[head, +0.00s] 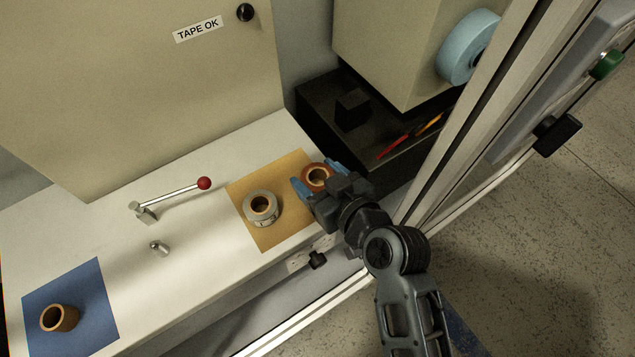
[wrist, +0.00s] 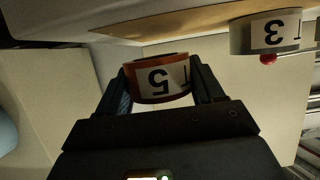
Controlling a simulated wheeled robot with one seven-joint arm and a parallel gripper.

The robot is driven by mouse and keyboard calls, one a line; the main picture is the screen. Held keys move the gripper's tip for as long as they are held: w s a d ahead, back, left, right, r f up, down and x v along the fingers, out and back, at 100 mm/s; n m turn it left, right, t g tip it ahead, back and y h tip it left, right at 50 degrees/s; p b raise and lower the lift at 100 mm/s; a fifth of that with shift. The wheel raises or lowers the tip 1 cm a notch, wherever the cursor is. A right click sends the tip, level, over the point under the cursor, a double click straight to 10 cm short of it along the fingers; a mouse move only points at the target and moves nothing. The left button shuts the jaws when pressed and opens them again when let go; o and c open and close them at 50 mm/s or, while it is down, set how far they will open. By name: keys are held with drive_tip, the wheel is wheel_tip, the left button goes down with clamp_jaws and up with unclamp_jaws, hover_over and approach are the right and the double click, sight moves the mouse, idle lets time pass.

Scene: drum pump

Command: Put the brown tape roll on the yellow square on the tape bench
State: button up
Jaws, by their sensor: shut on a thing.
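My gripper (head: 316,179) is shut on the brown tape roll (head: 316,165), with one finger on each side of it. In the wrist view the brown tape roll (wrist: 145,93) shows an upside-down label "5" between the fingers. In the head view it overlaps the right edge of the yellow square (head: 282,168) on the tape bench (head: 200,240). The wrist view shows a gap between the roll and the bench top, so it seems held above it. A grey tape roll (head: 262,220), labelled "3" in the wrist view (wrist: 265,38), stands on the yellow square.
A lever with a red knob (head: 204,183) and a metal peg (head: 159,248) are left of the square. A blue square (head: 95,290) bears a brown ring (head: 59,319). A dark tray (head: 320,105) lies beyond the bench. A metal frame post (head: 455,130) stands right.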

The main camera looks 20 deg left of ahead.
drive_tip(key=shift+f, duration=0.95)
drive_tip(key=shift+f+b, duration=0.25)
drive_tip(key=shift+b, duration=0.1)
drive_tip(key=o, duration=1.2)
drive_tip(key=shift+r, duration=0.1)
drive_tip(key=shift+c, duration=0.2)
drive_tip(key=shift+r, duration=0.1)
drive_tip(key=shift+s+d+r+p, duration=0.1)
drive_tip(key=shift+s+r+p, duration=0.05)
drive_tip(key=shift+p, duration=0.2)
drive_tip(key=p+v, duration=0.1)
drive_tip(key=v, duration=1)
drive_tip(key=shift+d, duration=0.3)
drive_tip(key=shift+s, duration=0.1)
